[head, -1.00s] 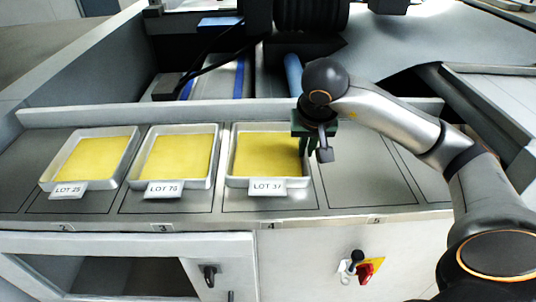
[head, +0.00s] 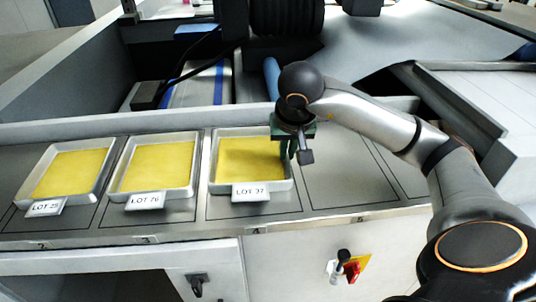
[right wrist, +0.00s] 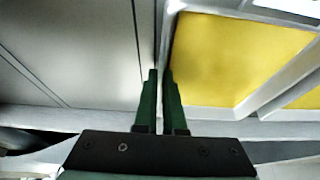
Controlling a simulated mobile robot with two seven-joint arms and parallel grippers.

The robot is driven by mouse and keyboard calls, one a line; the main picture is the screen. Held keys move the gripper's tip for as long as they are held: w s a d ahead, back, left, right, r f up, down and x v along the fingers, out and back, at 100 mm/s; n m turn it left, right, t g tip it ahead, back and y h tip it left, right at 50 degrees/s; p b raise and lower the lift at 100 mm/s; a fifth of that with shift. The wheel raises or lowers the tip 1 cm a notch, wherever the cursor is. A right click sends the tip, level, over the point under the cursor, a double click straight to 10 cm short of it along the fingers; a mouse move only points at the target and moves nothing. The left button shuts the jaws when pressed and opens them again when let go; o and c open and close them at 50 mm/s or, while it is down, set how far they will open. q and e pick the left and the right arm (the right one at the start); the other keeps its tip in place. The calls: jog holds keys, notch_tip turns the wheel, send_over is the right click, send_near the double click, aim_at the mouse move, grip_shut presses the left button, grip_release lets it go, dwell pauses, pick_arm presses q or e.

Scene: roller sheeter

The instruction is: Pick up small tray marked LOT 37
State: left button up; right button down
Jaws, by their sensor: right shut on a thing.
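The small tray marked LOT 37 (head: 218,190) stands on the steel counter in the outlined place above the number 4. It holds a flat yellow sheet (head: 248,158), which also shows in the right wrist view (right wrist: 235,55). My right gripper (head: 287,158) points down at the tray's right wall and is shut on it. In the right wrist view its two green fingers (right wrist: 160,100) straddle the tray's thin wall (right wrist: 168,40). I cannot tell whether the tray is lifted off the counter. My left gripper is not in view.
Two similar trays, LOT 25 (head: 28,190) and one whose label looks like LOT 76 (head: 118,180), stand to the left. The outlined place to the right (head: 345,182) is empty. A raised ledge (head: 90,130) runs behind the trays. A red and yellow switch (head: 352,270) is on the front panel.

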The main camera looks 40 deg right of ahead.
jog(key=shift+r, duration=0.15)
jog(key=shift+r, duration=0.2)
jog(key=v, duration=0.2)
jog(key=p+v, duration=0.1)
jog(key=v, duration=0.1)
jog(key=shift+w+d+r, duration=0.2)
jog(key=shift+w, duration=0.2)
jog(key=s+a+r+p, duration=0.4)
jog(key=s+a+r, duration=0.3)
jog(key=s, duration=0.3)
jog(key=shift+s+a+r, duration=0.35)
jog(key=shift+a+r, duration=0.05)
jog(key=shift+r, duration=0.2)
